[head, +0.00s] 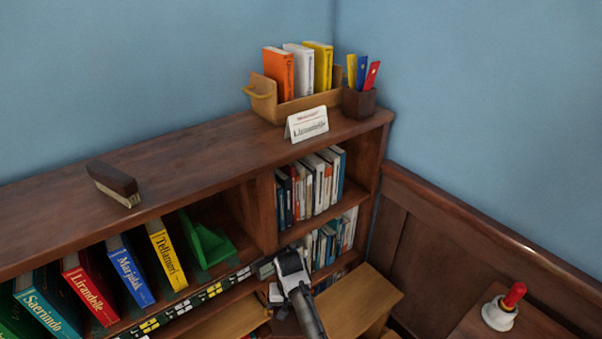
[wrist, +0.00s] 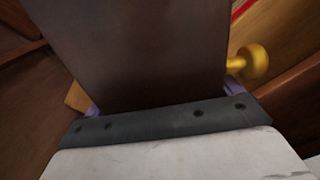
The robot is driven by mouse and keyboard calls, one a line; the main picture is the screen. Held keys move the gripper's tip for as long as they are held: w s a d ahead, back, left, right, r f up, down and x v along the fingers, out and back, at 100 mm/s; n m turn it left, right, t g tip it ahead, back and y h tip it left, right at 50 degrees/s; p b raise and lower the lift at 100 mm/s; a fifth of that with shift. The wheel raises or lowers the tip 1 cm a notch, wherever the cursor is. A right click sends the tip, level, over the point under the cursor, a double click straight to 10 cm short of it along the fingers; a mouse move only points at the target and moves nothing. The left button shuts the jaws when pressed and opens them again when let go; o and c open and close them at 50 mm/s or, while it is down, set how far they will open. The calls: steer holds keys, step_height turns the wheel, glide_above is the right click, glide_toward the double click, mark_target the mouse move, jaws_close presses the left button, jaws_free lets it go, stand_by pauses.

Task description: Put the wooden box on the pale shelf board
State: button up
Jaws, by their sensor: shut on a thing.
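In the wrist view a broad dark brown wooden face, which I take to be the wooden box (wrist: 150,50), fills the space between my fingers. My gripper (wrist: 160,105) is shut on it. The box's far end is out of frame. In the head view my gripper (head: 268,282) is low in front of the bookcase, near the upright between its bays; I cannot make out the box there. A pale board (head: 228,318) lies low in the left bay, partly cut off by the frame; it may be the pale shelf board.
A pale wooden bench or stool (head: 362,298) stands right of my gripper. Upright books (head: 312,185) fill the right bay; bigger books (head: 130,275) and a green bookend (head: 205,243) are on the left. A handbell (head: 502,308) stands far right. A brass knob (wrist: 248,62) is beside the box.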

steer(key=s+d+f, duration=0.1)
steer(key=s+f, duration=0.1)
steer(key=s, duration=0.1)
steer(key=s+d+f, duration=0.1)
steer(key=s, duration=0.1)
steer(key=shift+d+f, duration=0.3)
steer(key=shift+f, duration=0.05)
step_height(320, 180, down, 10)
steer(key=b, duration=0.9)
steer(key=shift+d+r+b, duration=0.2)
steer(key=shift+b, duration=0.1)
